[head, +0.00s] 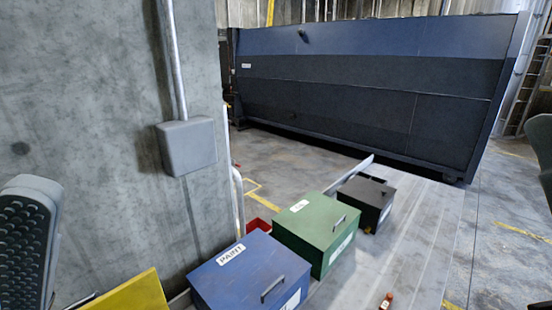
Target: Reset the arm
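A dark part at the right edge of the head view seems to belong to my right gripper (541,148). It is cut off by the frame, so its fingertips cannot be made out, and I cannot tell whether it is open or shut. No held object shows there.
Blue PAINT (250,272), green (312,232) and black (366,203) boxes stand in a row beside a concrete pillar (95,130). A small red-brown object (386,301) is at the bottom. A large dark compactor container (370,85) fills the back. Floor at right is mostly clear.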

